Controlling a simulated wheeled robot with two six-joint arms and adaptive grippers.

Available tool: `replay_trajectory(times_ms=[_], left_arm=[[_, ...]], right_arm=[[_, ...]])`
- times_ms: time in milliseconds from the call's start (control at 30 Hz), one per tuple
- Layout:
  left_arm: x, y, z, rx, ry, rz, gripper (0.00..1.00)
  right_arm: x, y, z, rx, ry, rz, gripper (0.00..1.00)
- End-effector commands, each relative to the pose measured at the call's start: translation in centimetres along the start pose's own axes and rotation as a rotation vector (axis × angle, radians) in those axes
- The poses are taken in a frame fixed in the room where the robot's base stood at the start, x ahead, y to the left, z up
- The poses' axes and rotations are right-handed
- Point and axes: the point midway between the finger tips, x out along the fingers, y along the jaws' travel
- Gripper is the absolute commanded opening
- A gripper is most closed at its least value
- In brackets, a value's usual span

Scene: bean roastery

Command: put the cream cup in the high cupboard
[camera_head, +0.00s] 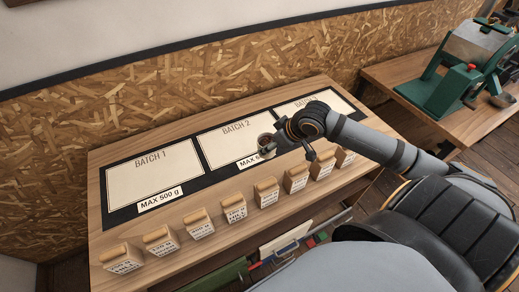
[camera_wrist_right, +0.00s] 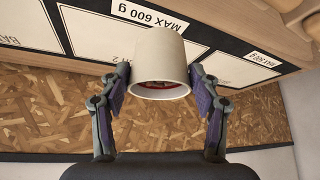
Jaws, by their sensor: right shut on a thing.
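The cream cup (camera_wrist_right: 160,55) is between the two fingers of my right gripper (camera_wrist_right: 160,78) in the right wrist view, with its open rim towards the camera. Something red shows inside the rim. In the head view the cup (camera_head: 266,139) is small and partly hidden by my right gripper (camera_head: 268,149), over the lower right of the BATCH 2 panel. I cannot tell whether it touches the bench. My right gripper is shut on the cup. My left gripper and the high cupboard are not in view.
The wooden bench (camera_head: 96,187) carries a dark board with BATCH panels (camera_head: 140,172). Several labelled wooden blocks (camera_head: 198,223) stand in a row along its front. A chipboard wall (camera_head: 150,95) rises behind. A green machine (camera_head: 452,85) stands on another table at right.

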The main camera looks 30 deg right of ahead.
Motion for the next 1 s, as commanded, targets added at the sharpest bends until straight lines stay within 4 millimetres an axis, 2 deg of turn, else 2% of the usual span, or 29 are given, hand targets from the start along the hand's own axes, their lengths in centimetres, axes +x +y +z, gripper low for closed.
replay_trajectory(times_ms=[33,133,233,333,433,767,867,1000], left_arm=[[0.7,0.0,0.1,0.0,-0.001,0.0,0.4],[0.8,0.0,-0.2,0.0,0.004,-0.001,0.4],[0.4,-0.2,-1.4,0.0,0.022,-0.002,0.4],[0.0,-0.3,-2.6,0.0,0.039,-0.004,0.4],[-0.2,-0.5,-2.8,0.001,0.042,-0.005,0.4],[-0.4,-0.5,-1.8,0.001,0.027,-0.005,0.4],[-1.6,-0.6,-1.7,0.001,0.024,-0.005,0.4],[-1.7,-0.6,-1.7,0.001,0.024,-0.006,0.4]], right_arm=[[0.9,0.4,-0.5,0.01,0.011,-0.005,0.21],[2.3,1.3,-1.4,0.008,0.008,-0.009,0.21],[4.0,2.6,-2.5,0.009,0.005,-0.009,0.21],[6.7,3.7,-2.4,0.008,0.0,-0.008,0.21],[8.7,4.5,-2.4,0.004,-0.001,-0.006,0.21],[11.2,5.6,-2.3,0.001,-0.001,-0.003,0.21],[12.3,5.5,-1.3,0.002,-0.003,-0.004,0.21],[13.4,5.5,-0.6,-0.002,-0.001,-0.001,0.21]])
